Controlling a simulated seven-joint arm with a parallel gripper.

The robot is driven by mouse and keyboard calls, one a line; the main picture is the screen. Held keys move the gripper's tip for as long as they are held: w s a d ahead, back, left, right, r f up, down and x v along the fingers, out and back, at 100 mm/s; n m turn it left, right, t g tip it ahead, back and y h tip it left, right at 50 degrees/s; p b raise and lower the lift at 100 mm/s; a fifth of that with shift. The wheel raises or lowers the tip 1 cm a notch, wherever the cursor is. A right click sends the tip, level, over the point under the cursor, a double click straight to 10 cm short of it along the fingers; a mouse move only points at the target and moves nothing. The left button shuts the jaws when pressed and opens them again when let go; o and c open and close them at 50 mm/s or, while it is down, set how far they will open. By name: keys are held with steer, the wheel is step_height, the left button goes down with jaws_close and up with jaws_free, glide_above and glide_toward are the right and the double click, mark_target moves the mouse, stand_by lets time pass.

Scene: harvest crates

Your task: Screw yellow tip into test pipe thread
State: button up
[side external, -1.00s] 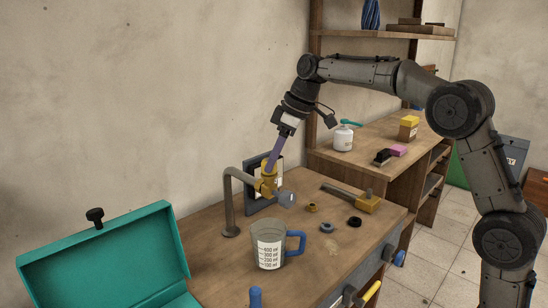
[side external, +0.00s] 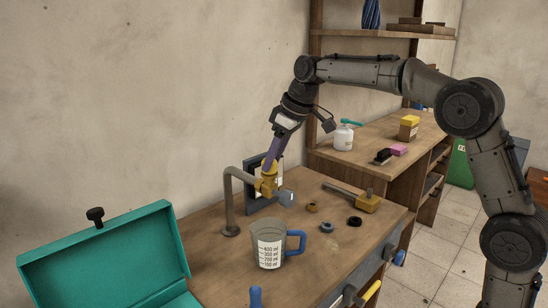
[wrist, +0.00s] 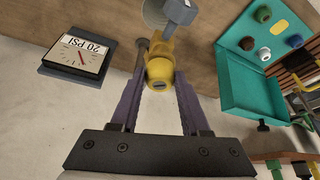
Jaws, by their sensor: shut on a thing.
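The test pipe (side external: 228,204) is a grey bent tube rising from the bench, with a yellow fitting (side external: 267,186) at its end. My gripper (side external: 270,166), with purple fingers, points down from above and is shut on the yellow tip (wrist: 159,71). The tip is at the top of the fitting; I cannot tell how far the threads engage, as they are hidden. In the wrist view the tip sits between both fingers, with a slot mark on its near face. A grey-blue block (side external: 287,198) sits beside the fitting, to its right.
A measuring jug (side external: 268,244) with a blue handle stands in front. Small rings (side external: 327,227) and a yellow-headed tool (side external: 367,203) lie right. An open teal case (side external: 110,250) is at left.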

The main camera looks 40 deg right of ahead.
steer(key=shift+a+m, duration=0.1)
steer(key=shift+m, duration=0.3)
steer(key=shift+m+h, duration=0.4)
steer(key=shift+m, duration=0.4)
steer(key=shift+a, duration=0.1)
steer(key=shift+m, duration=0.4)
steer(key=shift+m+h, duration=0.3)
steer(key=shift+m, duration=0.1)
steer(key=shift+a+m+h, duration=0.15)
steer(key=shift+m+h, duration=0.15)
steer(key=shift+m, duration=0.6)
